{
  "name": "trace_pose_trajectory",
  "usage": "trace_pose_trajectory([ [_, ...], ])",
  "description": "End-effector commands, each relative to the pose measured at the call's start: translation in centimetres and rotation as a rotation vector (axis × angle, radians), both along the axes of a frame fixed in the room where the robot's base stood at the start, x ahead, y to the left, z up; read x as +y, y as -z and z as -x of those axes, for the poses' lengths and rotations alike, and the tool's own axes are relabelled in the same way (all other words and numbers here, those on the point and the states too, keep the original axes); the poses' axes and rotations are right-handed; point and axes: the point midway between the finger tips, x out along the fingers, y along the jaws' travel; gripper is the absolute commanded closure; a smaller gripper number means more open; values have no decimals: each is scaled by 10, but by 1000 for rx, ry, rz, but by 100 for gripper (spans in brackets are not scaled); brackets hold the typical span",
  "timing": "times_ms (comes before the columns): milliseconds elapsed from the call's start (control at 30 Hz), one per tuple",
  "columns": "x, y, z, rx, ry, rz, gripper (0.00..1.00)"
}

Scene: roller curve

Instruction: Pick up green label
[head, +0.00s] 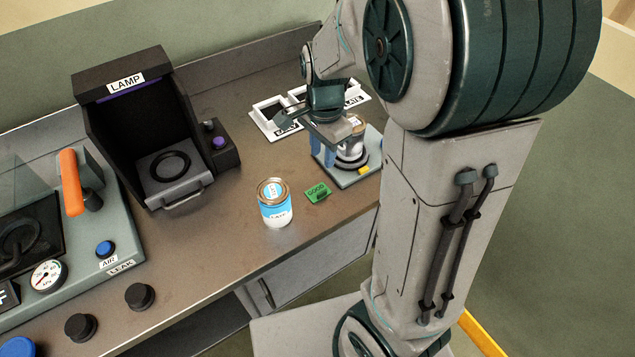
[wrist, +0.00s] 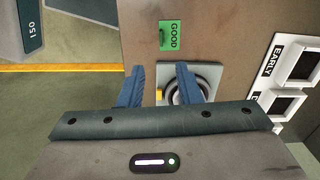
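The green label (head: 318,193), marked GOOD, lies flat on the brown counter to the right of a blue and white can. It also shows in the wrist view (wrist: 170,35), ahead of the fingertips and slightly right of the midline between them. My gripper (wrist: 160,67) is open, with its two blue fingers apart and nothing held between them. In the head view my gripper (head: 325,158) is beside a grey round fixture, behind the label and apart from it. My arm hides part of the fixture.
The can (head: 275,204) stands close to the label's left. The fixture's square base (head: 352,181) is just behind the label. White trays (head: 268,117) lie farther back. A black LAMP box (head: 120,130) stands at left. The counter's front edge is close to the label.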

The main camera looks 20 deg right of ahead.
Motion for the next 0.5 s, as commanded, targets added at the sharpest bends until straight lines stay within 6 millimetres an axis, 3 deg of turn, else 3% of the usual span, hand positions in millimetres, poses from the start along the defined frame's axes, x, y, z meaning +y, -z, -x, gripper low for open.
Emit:
trace_pose_trajectory([
  [167, -1, 15, -6, 16, 59, 12, 69],
  [500, -2, 76, -5, 17, 63, 11, 69],
])
